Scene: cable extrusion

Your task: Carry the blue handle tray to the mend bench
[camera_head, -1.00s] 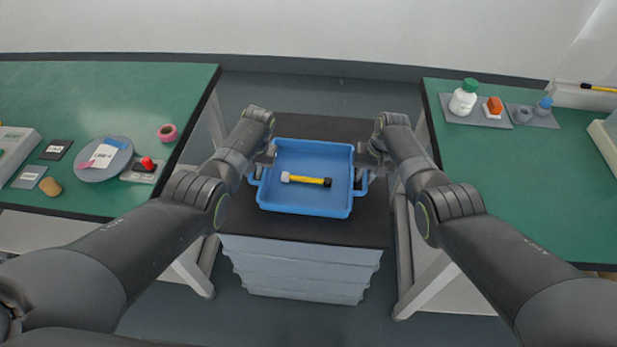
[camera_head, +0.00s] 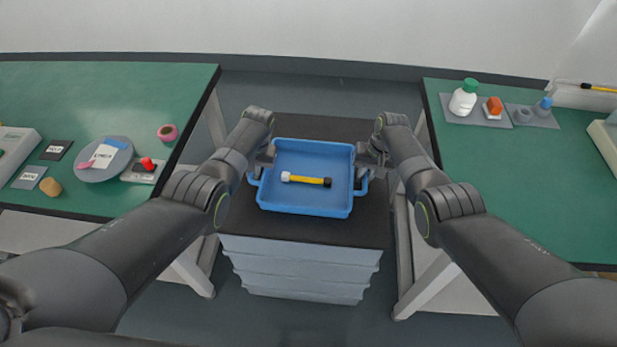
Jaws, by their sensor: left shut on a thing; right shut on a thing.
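The blue handle tray (camera_head: 305,212) is over the black-topped grey stand in the middle of the head view. A yellow tool with a white end and a black end (camera_head: 306,180) lies inside it. My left gripper (camera_head: 264,168) is shut on the tray's left handle. My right gripper (camera_head: 362,170) is shut on the tray's right handle. The tray looks level; I cannot tell whether it touches the stand top. Two green-topped benches (camera_head: 110,90) and (camera_head: 500,180) stand left and right; I cannot tell which is the mend bench.
The stand (camera_head: 300,268) sits between the benches, with floor gaps on both sides. The left bench holds a grey disc (camera_head: 90,172), a pink roll (camera_head: 167,132) and small pads. The right bench holds a white bottle (camera_head: 463,98) and small items at its back; its front is clear.

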